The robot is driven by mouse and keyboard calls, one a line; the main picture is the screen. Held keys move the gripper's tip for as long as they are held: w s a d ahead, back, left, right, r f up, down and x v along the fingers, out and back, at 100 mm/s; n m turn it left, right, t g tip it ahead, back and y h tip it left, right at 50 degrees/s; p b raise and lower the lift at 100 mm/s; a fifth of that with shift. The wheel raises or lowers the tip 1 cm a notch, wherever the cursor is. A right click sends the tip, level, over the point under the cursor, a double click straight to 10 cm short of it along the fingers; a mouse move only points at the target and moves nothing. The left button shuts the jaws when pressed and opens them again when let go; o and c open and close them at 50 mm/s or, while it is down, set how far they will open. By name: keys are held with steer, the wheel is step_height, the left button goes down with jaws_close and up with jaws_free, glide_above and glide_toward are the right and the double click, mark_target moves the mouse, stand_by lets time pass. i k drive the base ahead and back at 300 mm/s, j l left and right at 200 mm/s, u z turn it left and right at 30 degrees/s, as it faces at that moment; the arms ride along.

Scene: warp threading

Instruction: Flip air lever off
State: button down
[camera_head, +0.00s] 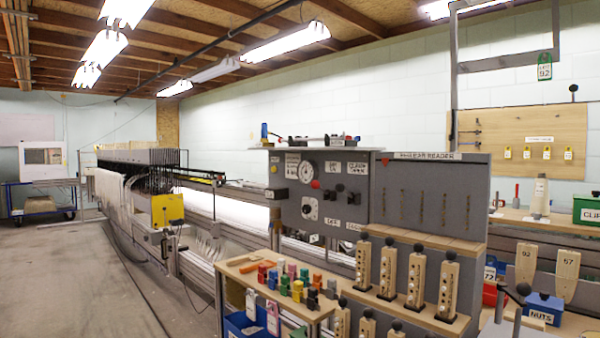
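A grey control panel (325,185) stands in the middle of the view, with dials, knobs and small white labels on its face. A small upright blue lever (264,131) stands on the panel's top left end, and it may be the air lever. I cannot read a label for it at this size, and I cannot tell whether it stands on or off. A red knob (316,184) sits on the panel's face. My gripper is not in view.
A wooden bench (240,268) with several coloured blocks stands in front of the panel. A shelf with several wooden knobbed pieces (415,280) is at the right. A long machine (150,185) runs back at the left. The floor (45,275) at far left is clear.

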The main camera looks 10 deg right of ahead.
mark_target(315, 185)
steer(key=i+j, duration=0.15)
steer(key=i, duration=0.3)
steer(key=i+j, duration=0.1)
steer(key=i, duration=0.3)
steer(key=i+j, duration=0.15)
steer(key=i, duration=0.3)
